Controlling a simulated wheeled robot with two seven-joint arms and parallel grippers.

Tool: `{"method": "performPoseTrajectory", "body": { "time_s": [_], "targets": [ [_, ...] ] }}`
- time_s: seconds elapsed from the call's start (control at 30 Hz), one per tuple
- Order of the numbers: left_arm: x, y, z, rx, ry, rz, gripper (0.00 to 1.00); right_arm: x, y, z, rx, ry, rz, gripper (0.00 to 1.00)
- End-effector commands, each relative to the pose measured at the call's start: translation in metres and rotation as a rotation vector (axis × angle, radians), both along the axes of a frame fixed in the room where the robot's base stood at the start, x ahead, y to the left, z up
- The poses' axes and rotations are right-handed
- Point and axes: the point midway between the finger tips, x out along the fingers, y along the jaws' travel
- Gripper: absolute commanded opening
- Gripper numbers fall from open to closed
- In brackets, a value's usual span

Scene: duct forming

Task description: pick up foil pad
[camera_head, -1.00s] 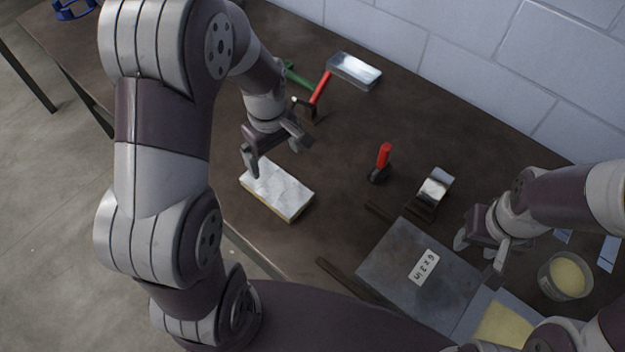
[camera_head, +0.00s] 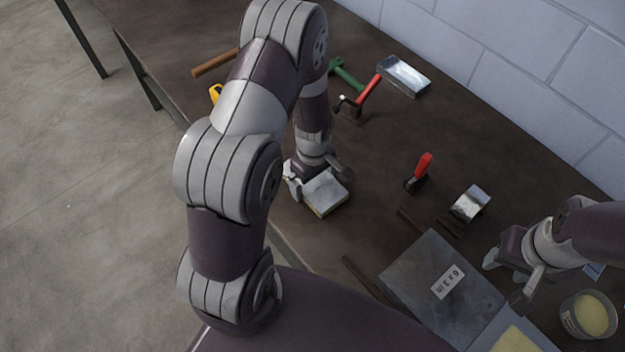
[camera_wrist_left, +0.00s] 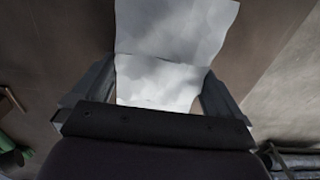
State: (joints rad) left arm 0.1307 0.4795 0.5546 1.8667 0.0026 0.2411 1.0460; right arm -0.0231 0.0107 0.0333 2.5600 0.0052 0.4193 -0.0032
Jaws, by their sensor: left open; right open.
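The foil pad (camera_head: 325,192) is a pale silvery block with a tan side, lying on the dark bench. My left gripper (camera_head: 318,178) is low over it, with its fingers open at the pad's far end. In the left wrist view the pad's crinkled silver top (camera_wrist_left: 165,82) runs between the two open fingers (camera_wrist_left: 158,92), and part of it is hidden behind the gripper body. I cannot tell whether the fingers touch it. My right gripper (camera_head: 510,282) is open and empty at the right, by the grey plate.
A red-handled tool (camera_head: 422,167), a bent metal piece (camera_head: 470,204), a metal tray (camera_head: 404,76), a hammer (camera_head: 368,90) and a tub (camera_head: 588,315) stand around. Bare bench lies right of the pad.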

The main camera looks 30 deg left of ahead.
Motion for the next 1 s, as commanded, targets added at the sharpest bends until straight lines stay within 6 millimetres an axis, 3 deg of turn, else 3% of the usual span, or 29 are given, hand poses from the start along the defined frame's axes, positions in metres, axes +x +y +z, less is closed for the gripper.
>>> {"method": "performPoseTrajectory", "body": {
  "time_s": [0.17,0.27,0.3,0.63,0.87,1.0],
  "targets": [
    [0.000,0.000,0.000,0.000,-0.001,-0.001,1.00,0.000,0.000,0.000,0.000,0.000,0.000,0.48],
    [0.000,0.000,0.000,0.000,-0.001,-0.001,0.67,0.000,0.000,0.000,0.000,0.000,0.000,0.48],
    [0.000,0.000,0.000,0.000,-0.001,-0.001,0.62,0.000,0.000,0.000,0.000,0.000,0.000,0.48],
    [0.001,0.000,0.004,0.000,-0.002,-0.001,0.62,0.000,0.000,-0.001,0.000,0.000,0.000,0.48],
    [0.002,0.000,0.038,0.001,-0.007,-0.001,0.62,0.000,0.000,-0.007,0.000,0.000,0.000,0.48],
    [-0.004,-0.029,0.057,0.001,-0.004,-0.009,0.62,0.000,0.000,-0.012,0.000,0.000,0.000,0.48]
  ]
}}
